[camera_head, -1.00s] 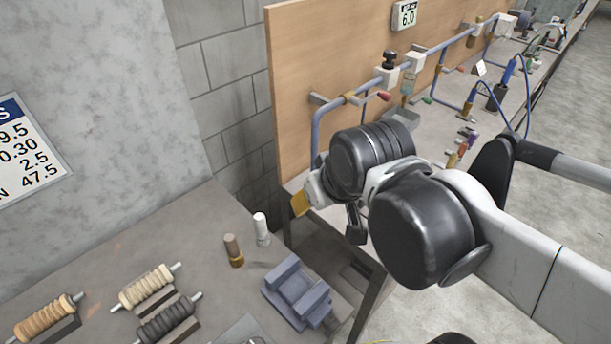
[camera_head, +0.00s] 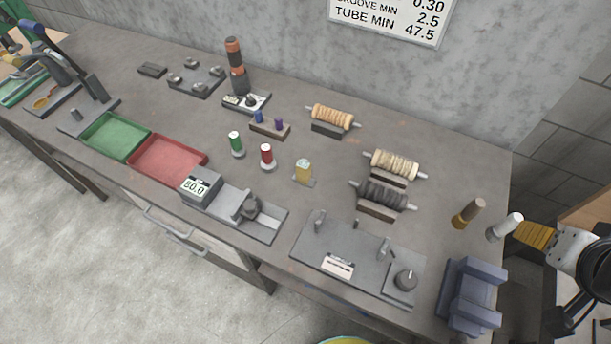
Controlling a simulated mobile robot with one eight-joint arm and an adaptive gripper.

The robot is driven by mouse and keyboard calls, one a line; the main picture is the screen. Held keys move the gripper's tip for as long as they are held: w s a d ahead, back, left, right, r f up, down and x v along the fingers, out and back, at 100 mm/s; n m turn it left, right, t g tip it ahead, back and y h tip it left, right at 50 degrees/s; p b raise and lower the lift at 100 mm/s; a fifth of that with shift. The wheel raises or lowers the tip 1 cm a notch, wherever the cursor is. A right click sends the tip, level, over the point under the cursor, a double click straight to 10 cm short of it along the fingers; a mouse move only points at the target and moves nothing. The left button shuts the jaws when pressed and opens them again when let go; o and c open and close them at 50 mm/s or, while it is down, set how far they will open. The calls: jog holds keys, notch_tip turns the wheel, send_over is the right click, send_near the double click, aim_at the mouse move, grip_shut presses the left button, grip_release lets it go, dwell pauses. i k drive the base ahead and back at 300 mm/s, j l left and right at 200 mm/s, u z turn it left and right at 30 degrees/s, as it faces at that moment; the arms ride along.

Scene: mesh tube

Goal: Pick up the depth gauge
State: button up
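I cannot tell for sure which item is the depth gauge. One candidate is a small instrument with a dark round part and a pale face (camera_head: 246,101), at the back of the bench below an orange and black cylinder. Another is a grey measuring device with a slide and an "80.0" display (camera_head: 200,187) at the front edge. My gripper (camera_head: 537,236) is at the right edge, with a yellow ribbed end beside a white-topped tool. It is far from both candidates. Its finger opening cannot be made out.
Green (camera_head: 115,136) and red (camera_head: 168,160) trays lie left of centre. Wound rollers (camera_head: 394,165) stand right of centre. A grey plate with a knob (camera_head: 358,258) and a blue-grey block (camera_head: 470,295) are front right. The wall (camera_head: 250,20) closes off the back.

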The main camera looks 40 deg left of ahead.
aim_at(303, 176)
jog(key=u, duration=1.7)
